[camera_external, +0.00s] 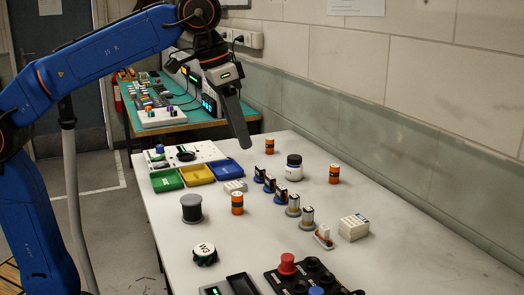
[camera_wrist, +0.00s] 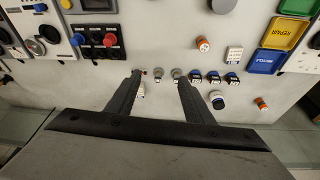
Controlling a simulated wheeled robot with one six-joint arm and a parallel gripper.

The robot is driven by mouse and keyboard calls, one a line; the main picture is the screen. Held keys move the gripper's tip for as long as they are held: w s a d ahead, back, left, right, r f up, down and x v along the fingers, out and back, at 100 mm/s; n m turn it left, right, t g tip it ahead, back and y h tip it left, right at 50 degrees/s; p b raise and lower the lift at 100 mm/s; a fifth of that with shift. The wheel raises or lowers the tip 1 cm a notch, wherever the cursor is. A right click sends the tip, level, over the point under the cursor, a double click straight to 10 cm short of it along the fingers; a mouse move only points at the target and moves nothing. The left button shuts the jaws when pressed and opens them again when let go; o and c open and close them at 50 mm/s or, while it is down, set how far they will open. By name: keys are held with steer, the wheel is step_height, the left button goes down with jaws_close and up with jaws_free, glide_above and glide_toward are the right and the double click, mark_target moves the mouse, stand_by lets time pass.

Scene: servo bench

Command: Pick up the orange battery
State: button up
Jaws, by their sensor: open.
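Several orange batteries with dark and pale bands stand upright on the pale bench. One orange battery (camera_external: 237,203) is near the middle, right of a grey spool. It also shows in the wrist view (camera_wrist: 203,44), above the row of small parts. A second orange battery (camera_external: 269,144) is at the far end and shows in the wrist view (camera_wrist: 262,103) at the right. A third orange battery (camera_external: 334,174) is near the wall; I cannot make it out in the wrist view. My gripper (camera_wrist: 157,77) is open and empty, raised above the bench, with its fingers pointing down in the external view (camera_external: 246,145).
A white jar (camera_external: 294,167) and a row of small upright parts (camera_external: 281,192) occupy the middle. Green (camera_external: 166,180), yellow (camera_external: 197,174) and blue (camera_external: 227,169) trays lie at the left. A spool (camera_external: 191,208) and black control box (camera_external: 311,278) stand nearer.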

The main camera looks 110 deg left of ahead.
steer(key=w+a+n, duration=0.3)
steer(key=a, duration=1.2)
steer(key=n+g, duration=0.3)
steer(key=n, duration=0.4)
glide_above(270, 139)
step_height(270, 139, down, 11)
steer(key=shift+s+d+f, duration=0.1)
steer(key=shift+f, duration=0.95)
steer(key=shift+s+d+f, duration=0.1)
steer(key=shift+f, duration=0.95)
steer(key=shift+w+a+f, duration=0.1)
steer(key=shift+a+f, duration=0.05)
steer(key=shift+f, duration=1.15)
steer(key=shift+s+a+f, duration=0.1)
steer(key=shift+a+f, duration=0.05)
steer(key=shift+f, duration=1.2)
steer(key=shift+w+a+f, duration=0.1)
steer(key=shift+a+f, duration=0.05)
steer(key=shift+f, duration=1.15)
jaws_close()
